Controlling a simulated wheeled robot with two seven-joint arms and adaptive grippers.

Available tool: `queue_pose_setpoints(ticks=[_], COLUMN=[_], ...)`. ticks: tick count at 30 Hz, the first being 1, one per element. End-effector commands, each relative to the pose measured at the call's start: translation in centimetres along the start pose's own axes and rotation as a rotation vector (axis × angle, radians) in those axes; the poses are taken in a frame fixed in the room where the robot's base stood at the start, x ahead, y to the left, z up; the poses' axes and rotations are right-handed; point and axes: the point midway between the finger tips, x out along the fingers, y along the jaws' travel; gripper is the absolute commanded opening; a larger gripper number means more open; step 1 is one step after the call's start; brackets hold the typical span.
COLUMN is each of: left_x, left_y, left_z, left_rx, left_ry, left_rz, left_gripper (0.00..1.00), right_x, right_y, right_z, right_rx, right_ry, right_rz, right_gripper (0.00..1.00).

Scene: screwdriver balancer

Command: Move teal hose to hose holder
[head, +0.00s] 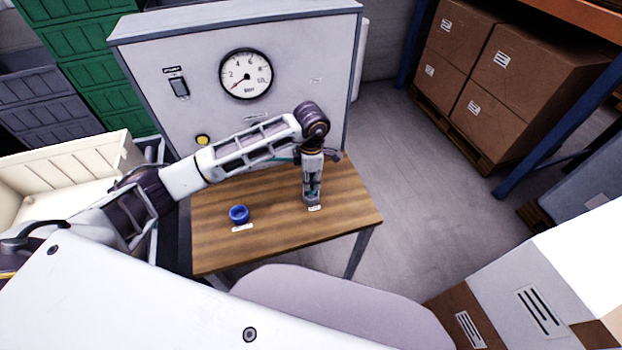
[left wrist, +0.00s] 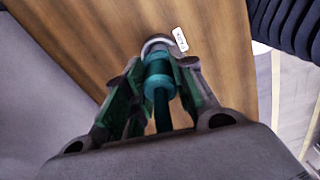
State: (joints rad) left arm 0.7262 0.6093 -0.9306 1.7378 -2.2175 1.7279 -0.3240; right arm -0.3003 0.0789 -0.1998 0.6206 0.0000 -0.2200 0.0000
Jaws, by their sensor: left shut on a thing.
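The teal hose (left wrist: 158,85) is between the fingers of my left gripper (left wrist: 155,90) in the left wrist view. A pale grey ring (left wrist: 156,45) shows at the far end of the hose's teal fitting; I cannot tell whether the fitting sits in it. A small white label (left wrist: 180,39) lies on the wooden table beside the ring. In the head view my left gripper (head: 312,195) points down at the right part of the table, and hides most of the hose. My right gripper is not in view.
A blue round holder (head: 239,213) with a label stands on the left part of the wooden table (head: 275,240). A grey panel with a pressure gauge (head: 246,74) and a switch (head: 178,86) rises behind. Cardboard boxes (head: 520,70) stand at the right. The table's front is clear.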

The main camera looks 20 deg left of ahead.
Motion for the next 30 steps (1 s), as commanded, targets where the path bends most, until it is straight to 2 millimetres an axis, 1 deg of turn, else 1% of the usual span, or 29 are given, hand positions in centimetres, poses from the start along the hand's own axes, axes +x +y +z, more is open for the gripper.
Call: queue_pose_setpoints(ticks=[9,21,30], left_x=[0.02,0.01,0.42], left_y=[0.02,0.01,0.01], left_z=[0.02,0.01,0.01], left_rx=[0.0,0.0,0.0], left_ry=[0.0,0.0,0.0], left_rz=[0.001,0.001,0.0], left_gripper=[0.01,0.01,0.01], right_x=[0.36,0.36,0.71], right_y=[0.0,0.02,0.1], right_z=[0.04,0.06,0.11], right_rx=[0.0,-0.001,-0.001], right_ry=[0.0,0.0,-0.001], right_rz=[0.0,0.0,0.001], right_gripper=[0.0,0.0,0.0])
